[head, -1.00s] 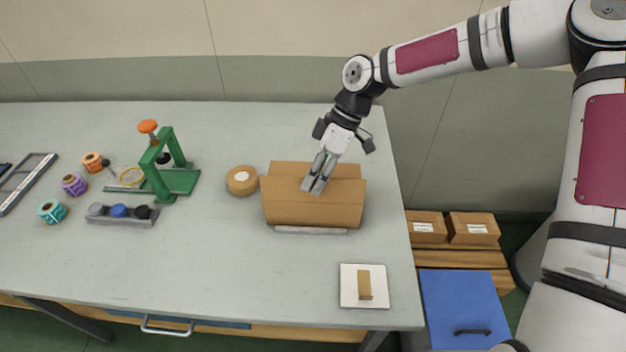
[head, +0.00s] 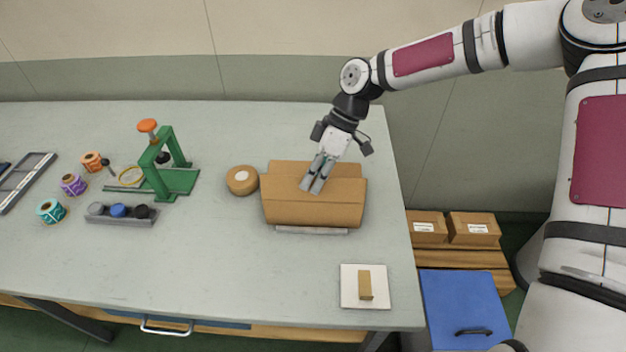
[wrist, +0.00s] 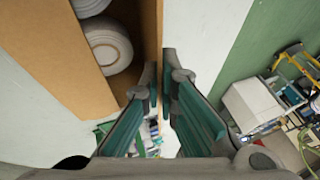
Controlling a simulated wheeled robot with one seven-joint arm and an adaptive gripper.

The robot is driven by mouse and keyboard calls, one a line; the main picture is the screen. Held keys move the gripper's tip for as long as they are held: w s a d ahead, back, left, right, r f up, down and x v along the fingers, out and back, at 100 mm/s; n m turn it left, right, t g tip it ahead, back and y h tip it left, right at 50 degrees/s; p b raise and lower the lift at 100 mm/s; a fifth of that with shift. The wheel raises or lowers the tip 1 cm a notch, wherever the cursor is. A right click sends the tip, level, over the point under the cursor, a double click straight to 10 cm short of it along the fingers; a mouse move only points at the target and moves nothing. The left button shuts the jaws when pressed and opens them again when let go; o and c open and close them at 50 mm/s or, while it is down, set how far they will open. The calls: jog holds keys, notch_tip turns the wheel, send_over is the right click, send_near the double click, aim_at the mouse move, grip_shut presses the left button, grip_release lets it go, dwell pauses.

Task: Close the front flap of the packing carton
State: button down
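The brown packing carton (head: 314,215) stands near the right end of the table. In the head view a panel of it rises at the back and a broad panel faces the front. My gripper (head: 312,186) reaches down from behind, its fingertips over the carton's top. The wrist view shows white rolls (wrist: 108,45) inside the open carton (wrist: 60,55). There my gripper (wrist: 163,80) has its fingers a small gap apart, at the edge of a brown panel (wrist: 146,35). I cannot tell whether they touch it.
A white plate with a tan block (head: 365,285) lies at front right. A green press (head: 166,170), colored spools (head: 73,184) and a grey tray (head: 120,215) are at left. The table's middle front is clear.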

aim_at(303, 200)
jog(key=w+g+b, duration=0.1)
jog(key=g+b, duration=0.1)
jog(key=b, duration=0.1)
jog(key=w+f+m+g+b, duration=0.1)
jog(key=g+b, duration=0.1)
jog(key=f+g+b, duration=0.1)
jog(key=g+b, duration=0.1)
jog(key=b, duration=0.1)
jog(key=shift+w+f+y+b, duration=0.1)
jog(key=shift+w+y+b, duration=0.2)
jog(key=shift+w+y, duration=0.1)
jog(key=shift+w+f+m+g+y+b, duration=0.2)
jog(key=shift+m+g+y+b, duration=0.15)
jog(key=shift+g+b, duration=0.65)
jog(key=c, duration=1.8)
grip_release()
jog(key=shift+c, duration=0.2)
jog(key=v, duration=1.2)
